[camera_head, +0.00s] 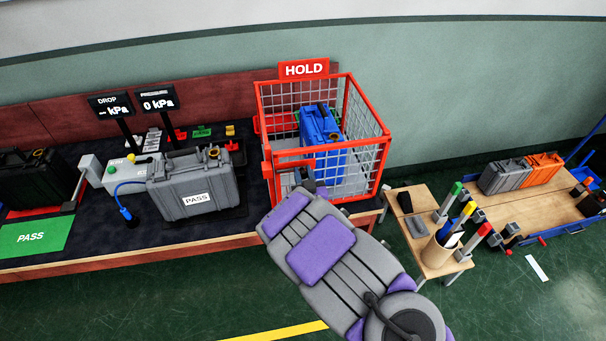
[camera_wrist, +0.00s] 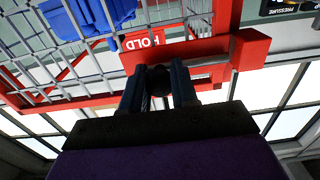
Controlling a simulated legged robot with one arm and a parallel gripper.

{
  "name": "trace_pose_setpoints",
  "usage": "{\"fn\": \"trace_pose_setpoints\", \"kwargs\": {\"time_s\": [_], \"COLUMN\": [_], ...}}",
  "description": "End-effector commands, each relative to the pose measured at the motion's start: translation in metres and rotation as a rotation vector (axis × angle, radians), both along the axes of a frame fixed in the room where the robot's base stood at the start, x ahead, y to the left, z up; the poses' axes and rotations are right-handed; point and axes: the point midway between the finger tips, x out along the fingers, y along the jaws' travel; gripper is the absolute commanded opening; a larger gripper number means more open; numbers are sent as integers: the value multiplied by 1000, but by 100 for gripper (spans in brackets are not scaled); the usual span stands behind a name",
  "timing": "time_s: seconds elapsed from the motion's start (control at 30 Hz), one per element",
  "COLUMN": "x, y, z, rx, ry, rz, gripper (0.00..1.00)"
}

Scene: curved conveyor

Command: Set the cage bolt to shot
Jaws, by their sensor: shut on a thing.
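The red wire-mesh HOLD cage (camera_head: 328,155) stands on the bench in the head view, with a blue case (camera_head: 322,130) inside it. My arm reaches up to the cage's front, and my gripper (camera_head: 309,186) is at the front near its left side. In the wrist view my gripper (camera_wrist: 158,88) is shut on the dark knob (camera_wrist: 158,76) of the cage bolt, between the two fingers. The bolt's grey rod (camera_wrist: 203,82) shows beside the right finger, by the red frame block (camera_wrist: 248,58). My arm hides the bolt in the head view, and I cannot tell how far it is slid.
A grey case labelled PASS (camera_head: 190,186) sits on the bench left of the cage. A cart (camera_head: 515,212) with two cases is farther right. Green floor is open in front.

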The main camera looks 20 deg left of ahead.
Motion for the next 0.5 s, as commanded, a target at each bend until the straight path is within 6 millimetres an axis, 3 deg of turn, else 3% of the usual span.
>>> {"fn": "trace_pose_setpoints", "kwargs": {"time_s": [0.3, 0.5], "x": [-17, -20], "y": [29, 35], "z": [1, 1], "rx": [2, 0], "ry": [-1, -2], "rz": [2, 0], "gripper": [0, 0]}}
